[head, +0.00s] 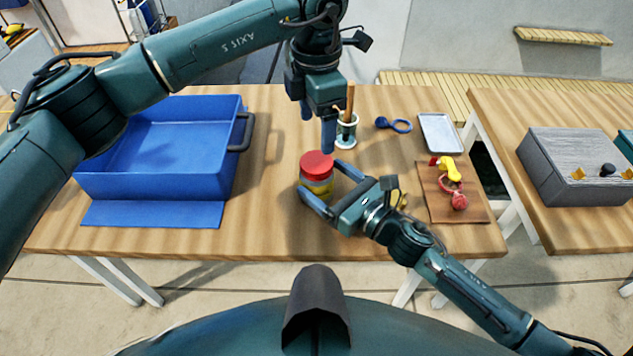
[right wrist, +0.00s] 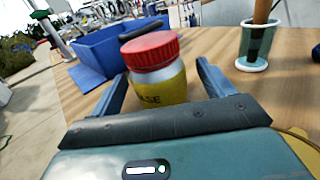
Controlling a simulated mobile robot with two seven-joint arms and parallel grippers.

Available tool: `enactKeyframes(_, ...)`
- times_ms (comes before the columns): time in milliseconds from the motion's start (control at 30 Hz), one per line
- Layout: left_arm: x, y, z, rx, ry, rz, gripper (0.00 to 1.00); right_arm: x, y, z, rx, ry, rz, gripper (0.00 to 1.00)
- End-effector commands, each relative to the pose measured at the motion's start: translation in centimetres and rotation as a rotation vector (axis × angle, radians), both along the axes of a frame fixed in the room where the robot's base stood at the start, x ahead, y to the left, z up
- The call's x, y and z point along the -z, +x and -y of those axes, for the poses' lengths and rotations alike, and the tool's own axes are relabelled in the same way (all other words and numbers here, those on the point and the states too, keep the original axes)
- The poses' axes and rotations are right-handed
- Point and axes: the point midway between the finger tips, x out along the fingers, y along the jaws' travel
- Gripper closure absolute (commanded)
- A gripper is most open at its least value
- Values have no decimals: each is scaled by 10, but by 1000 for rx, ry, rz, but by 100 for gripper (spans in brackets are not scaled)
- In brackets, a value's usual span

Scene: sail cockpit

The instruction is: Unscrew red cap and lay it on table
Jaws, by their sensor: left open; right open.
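A jar (head: 316,187) with a yellow label stands upright on the wooden table (head: 270,225), with the red cap (head: 317,164) on top. In the right wrist view the jar (right wrist: 160,88) and the red cap (right wrist: 149,50) sit between the blue fingers. My right gripper (head: 328,186) is open, its fingers on either side of the jar's body; I cannot tell if they touch it. My left gripper (head: 318,130) is open and empty, pointing down above and just behind the cap.
A blue bin (head: 160,180) stands at the left of the table. A glass cup (head: 346,132) with a wooden handle in it is close behind the jar. A blue tool (head: 395,125), a grey tray (head: 440,134) and a brown board (head: 470,208) lie at the right. Table is clear in front of the jar.

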Motion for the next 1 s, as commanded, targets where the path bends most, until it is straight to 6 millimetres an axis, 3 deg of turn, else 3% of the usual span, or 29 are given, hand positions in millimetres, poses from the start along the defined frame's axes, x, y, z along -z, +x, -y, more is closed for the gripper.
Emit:
enactKeyframes(233, 0, 0, 0, 0, -1, -1, 26, 0, 20, -21, -1, 1, -1, 20)
enactKeyframes(600, 0, 0, 0, 0, -1, -1, 26, 0, 23, -24, -1, 0, 0, 20)
enactKeyframes(1000, 0, 0, 0, 0, -1, -1, 26, 0, 23, -24, 0, 1, -1, 52)
